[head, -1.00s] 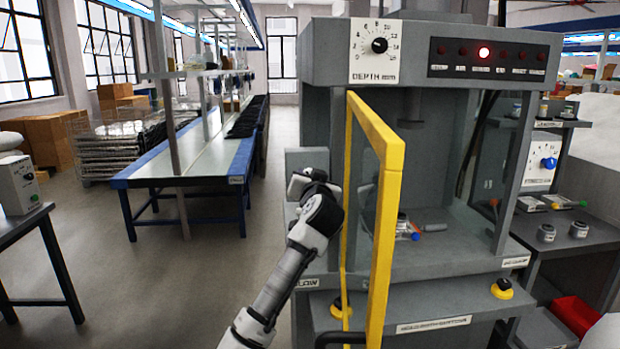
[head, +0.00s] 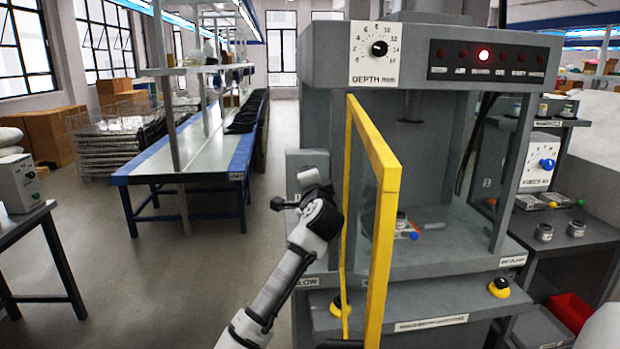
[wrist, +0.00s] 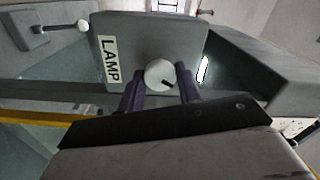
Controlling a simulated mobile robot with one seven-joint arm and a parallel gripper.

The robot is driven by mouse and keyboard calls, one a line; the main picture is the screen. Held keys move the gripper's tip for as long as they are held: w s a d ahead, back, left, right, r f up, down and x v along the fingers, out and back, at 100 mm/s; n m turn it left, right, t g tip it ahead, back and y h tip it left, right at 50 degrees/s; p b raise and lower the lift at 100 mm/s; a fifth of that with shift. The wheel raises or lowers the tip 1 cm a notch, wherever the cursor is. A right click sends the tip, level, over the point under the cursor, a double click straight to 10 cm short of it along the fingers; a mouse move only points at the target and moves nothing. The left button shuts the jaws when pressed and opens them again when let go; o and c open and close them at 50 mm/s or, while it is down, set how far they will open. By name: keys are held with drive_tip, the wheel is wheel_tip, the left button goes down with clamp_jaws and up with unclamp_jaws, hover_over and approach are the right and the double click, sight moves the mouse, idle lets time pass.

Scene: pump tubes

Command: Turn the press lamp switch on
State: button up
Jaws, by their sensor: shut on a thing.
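The press lamp switch (wrist: 158,75) is a round pale knob with a short dark mark pointing down and right in the wrist view. It is on a grey panel beside a "LAMP" label (wrist: 110,60). My gripper (wrist: 159,80) has its two dark fingers on either side of the knob and is shut on it. In the head view my gripper is at the left side of the grey press (head: 440,262), mostly hidden behind my wrist (head: 322,212); the knob is hidden there.
The press's yellow-framed door (head: 385,230) stands open just right of my arm. In the wrist view another lever with a white ball (wrist: 82,26) is at upper left. Open floor lies left.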

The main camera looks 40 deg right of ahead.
drive_tip(key=shift+m+p, duration=0.4)
drive_tip(key=shift+m, duration=1.2)
drive_tip(key=o, duration=0.9)
drive_tip(key=shift+o, duration=0.2)
drive_tip(key=shift+s, duration=0.1)
drive_tip(key=b+v, duration=0.3)
drive_tip(key=v, duration=0.4)
drive_tip(key=shift+a, duration=0.2)
drive_tip(key=shift+s, duration=0.1)
